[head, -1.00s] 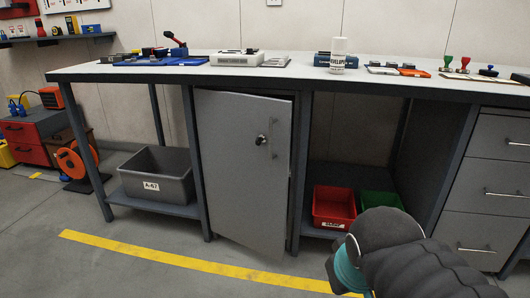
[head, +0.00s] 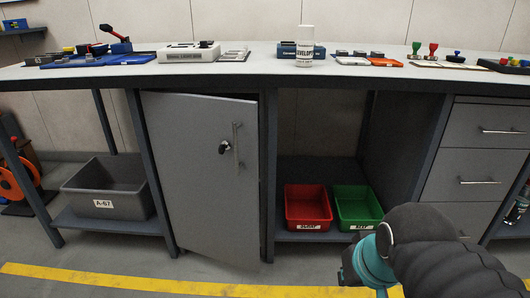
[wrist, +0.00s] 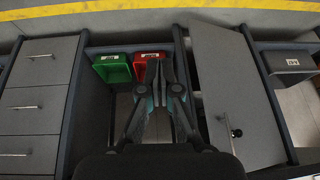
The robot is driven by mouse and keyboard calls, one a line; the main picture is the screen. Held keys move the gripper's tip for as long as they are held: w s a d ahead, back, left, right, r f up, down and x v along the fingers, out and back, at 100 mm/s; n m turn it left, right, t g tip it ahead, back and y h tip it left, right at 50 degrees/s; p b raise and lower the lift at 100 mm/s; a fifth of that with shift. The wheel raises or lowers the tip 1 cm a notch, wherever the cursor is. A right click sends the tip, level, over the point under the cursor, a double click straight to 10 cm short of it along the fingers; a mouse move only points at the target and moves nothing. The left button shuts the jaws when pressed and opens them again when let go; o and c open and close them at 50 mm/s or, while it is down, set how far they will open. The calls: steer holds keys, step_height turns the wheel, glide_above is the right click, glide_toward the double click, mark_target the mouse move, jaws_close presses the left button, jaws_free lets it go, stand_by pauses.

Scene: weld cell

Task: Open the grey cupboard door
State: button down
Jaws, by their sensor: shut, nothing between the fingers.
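The grey cupboard door (head: 195,170) is under the workbench, left of centre in the head view. It stands slightly ajar, with a narrow dark gap along its top edge. A bar handle (head: 236,145) and a dark lock knob with a key (head: 224,147) are near its right edge. The door also shows in the upside-down wrist view (wrist: 222,75). My gripper (wrist: 157,68) is shut and empty, in front of the open bay beside the door, and touches neither door nor handle. In the head view my arm covers the lower right and the fingers are hidden.
Red (head: 307,207) and green (head: 357,208) bins sit on the low shelf right of the door. A grey bin (head: 105,190) is on the left shelf. Drawers (head: 472,165) stand at right. The worktop (head: 270,68) overhangs everything. Floor before the door, with a yellow line (head: 130,283), is clear.

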mark_target(242, 156)
steer(key=w+a+r+g+y+p, duration=0.3)
steer(key=w+a+g+y+p, duration=0.15)
steer(key=w+a+y, duration=0.7)
steer(key=w+r+m+t+y+p, duration=0.25)
steer(key=w+t+y, duration=0.2)
steer(key=w, duration=1.45)
steer(key=shift+m+y, duration=0.25)
steer(key=shift+y, duration=0.15)
steer(key=x, duration=0.9)
steer(key=shift+w+a+f+p, duration=0.2)
steer(key=shift+f+p, duration=0.1)
steer(key=shift+f, duration=0.1)
steer(key=shift+s+a+b, duration=0.2)
steer(key=shift+s+b, duration=0.15)
steer(key=shift+s, duration=0.1)
